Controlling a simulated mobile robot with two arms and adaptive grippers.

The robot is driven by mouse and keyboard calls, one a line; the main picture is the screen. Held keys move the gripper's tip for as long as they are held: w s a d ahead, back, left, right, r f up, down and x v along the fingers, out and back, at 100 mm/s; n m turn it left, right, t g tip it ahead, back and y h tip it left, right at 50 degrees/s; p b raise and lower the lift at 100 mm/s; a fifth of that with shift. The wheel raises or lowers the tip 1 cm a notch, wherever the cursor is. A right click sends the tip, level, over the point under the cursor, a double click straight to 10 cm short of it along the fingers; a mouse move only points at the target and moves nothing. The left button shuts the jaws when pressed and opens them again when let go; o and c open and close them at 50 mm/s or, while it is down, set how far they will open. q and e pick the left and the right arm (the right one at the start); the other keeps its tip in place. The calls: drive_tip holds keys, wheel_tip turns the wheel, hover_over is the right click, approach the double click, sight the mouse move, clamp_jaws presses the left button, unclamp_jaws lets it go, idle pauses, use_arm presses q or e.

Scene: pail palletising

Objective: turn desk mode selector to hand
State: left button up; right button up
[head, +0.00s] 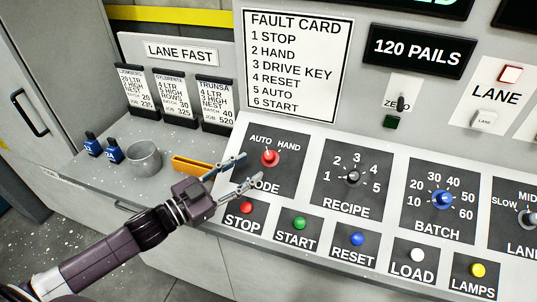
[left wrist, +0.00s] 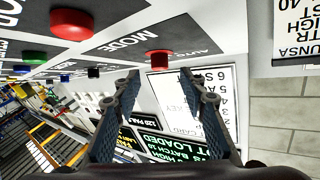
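The desk mode selector (head: 269,157) is a red knob on a dark plate marked AUTO at left and HAND at right. A small pale mark on it points up, roughly toward AUTO; its exact setting is hard to tell. My left gripper (head: 252,167) is open and empty, just left of and below the knob, covering part of the MODE label. In the left wrist view the red knob (left wrist: 158,57) lies ahead, beyond and between the spread fingertips (left wrist: 160,84), and appears apart from them. My right gripper is in neither view.
The red STOP (head: 247,208), green START (head: 299,223) and blue RESET (head: 357,239) buttons sit below the selector. The recipe knob (head: 352,177) is to its right. An orange bar (head: 192,166), a grey cup (head: 144,156) and a fault card (head: 292,65) are nearby.

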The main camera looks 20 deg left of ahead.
sight(265, 158)
use_arm(q)
drive_tip(key=x, duration=0.2)
drive_tip(key=p+x, duration=0.1)
drive_tip(key=x, duration=0.1)
drive_tip(key=shift+r, duration=0.2)
drive_tip(key=shift+x, duration=1.1)
drive_tip(key=shift+w+d+f, duration=0.1)
drive_tip(key=shift+w+f, duration=0.1)
drive_tip(key=c, duration=0.9)
clamp_jaws()
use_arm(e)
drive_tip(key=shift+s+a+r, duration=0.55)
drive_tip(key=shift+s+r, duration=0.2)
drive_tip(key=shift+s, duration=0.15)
